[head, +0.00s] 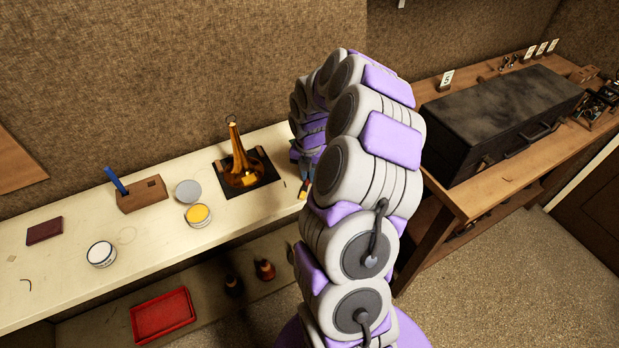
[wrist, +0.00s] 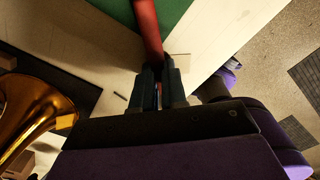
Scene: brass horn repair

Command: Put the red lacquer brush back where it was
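A red handle (wrist: 148,32), matching the red lacquer brush, shows in the wrist view. It runs from between the dark fingers of my gripper (wrist: 160,75) to the top edge of the picture. The fingers are closed around it, and its bristle end cannot be made out. In the head view my arm hides most of the gripper, at the bench's right part. A wooden block (head: 142,196) stands on the left of the bench with a blue-handled brush (head: 116,181) upright in it. A dark opening shows in the block's right part.
A brass horn bell (head: 239,165) stands on a dark mat between the block and my arm; it is at left in the wrist view (wrist: 35,115). An open yellow tin (head: 198,214), a grey lid (head: 188,192) and a white tin (head: 101,254) lie near the block.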

